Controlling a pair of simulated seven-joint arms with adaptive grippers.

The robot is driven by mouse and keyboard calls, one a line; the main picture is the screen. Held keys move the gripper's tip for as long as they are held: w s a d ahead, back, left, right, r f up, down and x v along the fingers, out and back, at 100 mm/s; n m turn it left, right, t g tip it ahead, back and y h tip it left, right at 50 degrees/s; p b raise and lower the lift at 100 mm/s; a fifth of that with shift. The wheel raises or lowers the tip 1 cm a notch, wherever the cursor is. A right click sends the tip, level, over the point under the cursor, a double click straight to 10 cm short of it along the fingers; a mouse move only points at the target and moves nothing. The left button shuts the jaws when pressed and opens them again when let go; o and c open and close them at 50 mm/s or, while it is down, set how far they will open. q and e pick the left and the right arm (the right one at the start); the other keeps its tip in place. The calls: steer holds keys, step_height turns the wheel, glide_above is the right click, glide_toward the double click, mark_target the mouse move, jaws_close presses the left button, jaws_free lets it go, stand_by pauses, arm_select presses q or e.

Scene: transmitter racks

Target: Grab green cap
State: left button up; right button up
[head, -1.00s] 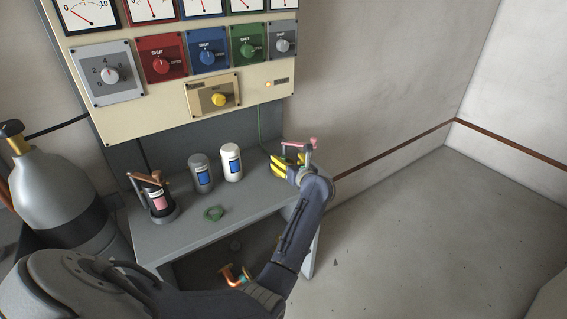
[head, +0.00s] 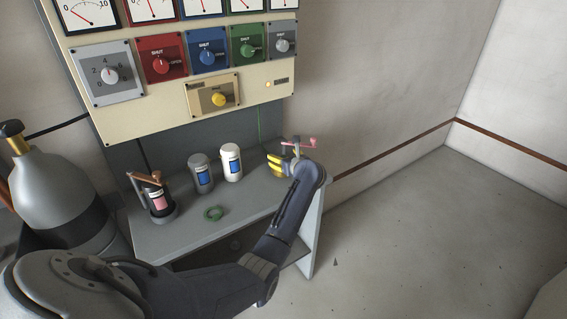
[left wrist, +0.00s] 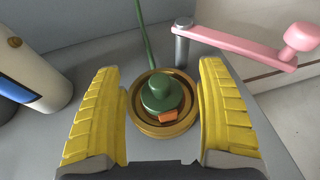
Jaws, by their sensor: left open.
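In the left wrist view, the green cap (left wrist: 160,93) has a rounded knob on top and an orange block at its front. It sits in a round brass ring (left wrist: 162,126) on the grey bench. My left gripper (left wrist: 160,75) is open, with one yellow finger on each side of the cap and ring and a gap on both sides. In the head view, my left gripper (head: 275,164) is at the right end of the bench; the cap is hidden there. My right gripper is not in view.
A pink crank (left wrist: 243,48) on a grey post stands close behind the right finger. A white bottle (head: 231,162), a grey bottle (head: 201,174), a green ring (head: 213,213) and a pink-labelled bottle in a holder (head: 158,201) are on the bench (head: 190,233). A control panel rises behind.

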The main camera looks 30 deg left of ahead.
arm_select(q)
steer(key=shift+w+a+f, duration=0.1)
steer(key=shift+w+a, duration=0.05)
steer(key=shift+a, duration=0.1)
jaws_close()
stand_by(0.5)
